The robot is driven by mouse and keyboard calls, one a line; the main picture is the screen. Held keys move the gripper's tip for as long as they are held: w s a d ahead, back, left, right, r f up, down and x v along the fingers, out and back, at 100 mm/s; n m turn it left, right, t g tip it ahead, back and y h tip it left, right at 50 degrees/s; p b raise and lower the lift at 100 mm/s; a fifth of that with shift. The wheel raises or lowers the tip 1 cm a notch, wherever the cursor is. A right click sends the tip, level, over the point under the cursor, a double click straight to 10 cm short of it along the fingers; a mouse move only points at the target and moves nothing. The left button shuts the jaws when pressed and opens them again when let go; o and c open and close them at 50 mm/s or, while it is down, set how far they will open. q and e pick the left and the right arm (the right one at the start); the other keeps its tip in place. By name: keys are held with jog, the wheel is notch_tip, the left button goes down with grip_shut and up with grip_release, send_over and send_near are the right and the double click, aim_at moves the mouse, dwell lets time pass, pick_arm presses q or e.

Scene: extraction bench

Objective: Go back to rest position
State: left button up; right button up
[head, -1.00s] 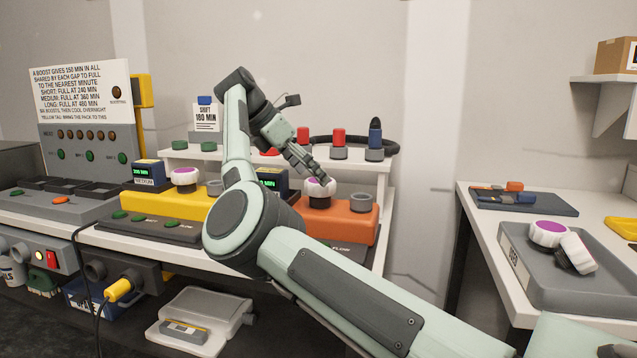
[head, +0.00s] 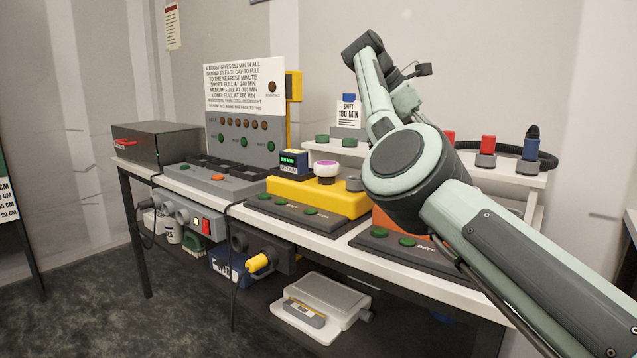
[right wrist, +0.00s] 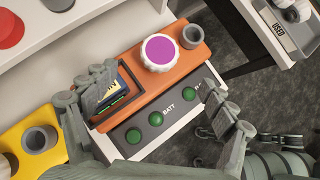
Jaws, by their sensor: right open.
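My right arm comes in from the right in the head view, and its large elbow joint hides its gripper there. In the right wrist view my right gripper (right wrist: 157,78) has its two fingers spread wide, with nothing between them. Beyond the fingers is the orange unit (right wrist: 188,72), carrying a white knob with a purple top (right wrist: 160,52), a grey cup (right wrist: 193,36) and a dark pack with a green display (right wrist: 118,92). The fingers look apart from all of these. In the head view the elbow covers most of the orange unit (head: 384,221). My left gripper is not in view.
The bench (head: 463,296) also holds a yellow unit (head: 315,194), a sign board (head: 244,90) and a raised shelf (head: 507,177) with red and blue-topped pieces. A dark box (head: 155,143) stands at the left end. Open floor (head: 90,300) lies at lower left.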

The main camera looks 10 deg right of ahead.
jog(key=x, duration=1.2)
jog(key=shift+n+t, duration=1.3)
jog(key=shift+n, duration=0.7)
jog(key=shift+m, duration=0.3)
